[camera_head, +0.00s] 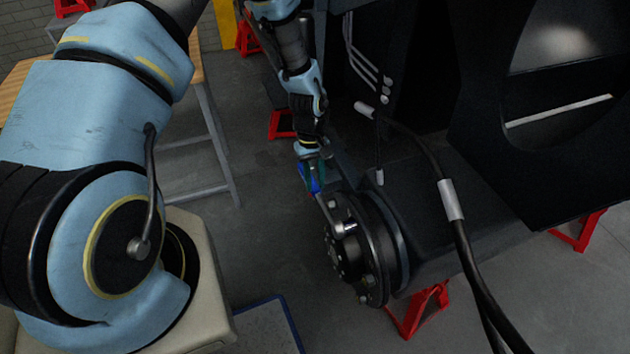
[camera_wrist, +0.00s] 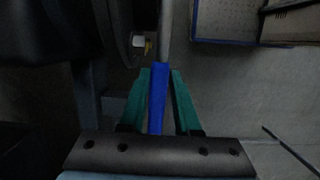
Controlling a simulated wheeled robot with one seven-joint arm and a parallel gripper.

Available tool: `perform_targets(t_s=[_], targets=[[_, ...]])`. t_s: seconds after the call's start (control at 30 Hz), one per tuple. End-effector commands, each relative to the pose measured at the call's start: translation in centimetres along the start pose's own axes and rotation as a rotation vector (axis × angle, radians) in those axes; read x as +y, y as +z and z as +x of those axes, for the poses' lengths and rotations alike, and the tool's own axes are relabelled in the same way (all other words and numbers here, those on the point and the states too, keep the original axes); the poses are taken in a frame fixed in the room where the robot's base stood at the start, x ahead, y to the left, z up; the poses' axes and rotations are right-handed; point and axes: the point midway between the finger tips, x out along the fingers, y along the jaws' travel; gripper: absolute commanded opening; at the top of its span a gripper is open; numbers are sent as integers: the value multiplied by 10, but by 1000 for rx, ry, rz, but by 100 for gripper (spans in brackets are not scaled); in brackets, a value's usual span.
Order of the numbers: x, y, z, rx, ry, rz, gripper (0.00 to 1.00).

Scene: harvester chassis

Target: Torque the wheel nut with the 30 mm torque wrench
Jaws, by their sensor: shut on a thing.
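My gripper (camera_wrist: 159,105) is shut on the blue handle of the torque wrench (camera_wrist: 158,85), which lies between its two green fingers in the wrist view. The wrench's grey shaft runs up out of that picture. In the head view my gripper (camera_head: 312,177) is beside the wheel hub (camera_head: 362,255), and the wrench shaft (camera_head: 326,212) slants down to the hub's face. The wrench head (camera_head: 344,230) is at a stud near the top of the hub. I cannot tell whether it is seated on the wheel nut. A light nut or stud end (camera_wrist: 139,41) shows beside the shaft in the wrist view.
The dark chassis (camera_head: 420,180) stands right of the hub on red stands (camera_head: 420,308). A black hose (camera_head: 458,225) hangs in front of it. A wooden-topped table (camera_head: 200,75) is at the left. A blue-edged tray (camera_wrist: 238,42) shows in the wrist view. Grey floor lies open left of the hub.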

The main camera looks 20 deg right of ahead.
Motion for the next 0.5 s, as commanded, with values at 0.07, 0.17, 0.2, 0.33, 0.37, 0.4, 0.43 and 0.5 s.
perform_targets(t_s=[0.07, 0.17, 0.2, 0.33, 0.37, 0.4, 0.43, 0.5], targets=[[0, 0, -4, 17, 2, 1, 0], [0, 0, -4, 22, 2, 0, 0], [0, 0, -4, 22, 3, 0, 0], [0, 0, -4, 21, 3, 0, 0], [0, 0, -4, 22, 3, 0, 0], [1, 0, -4, 25, 2, 1, 0], [1, 1, -5, 30, 2, 1, 0], [1, 3, -9, 53, 0, 3, 0]])
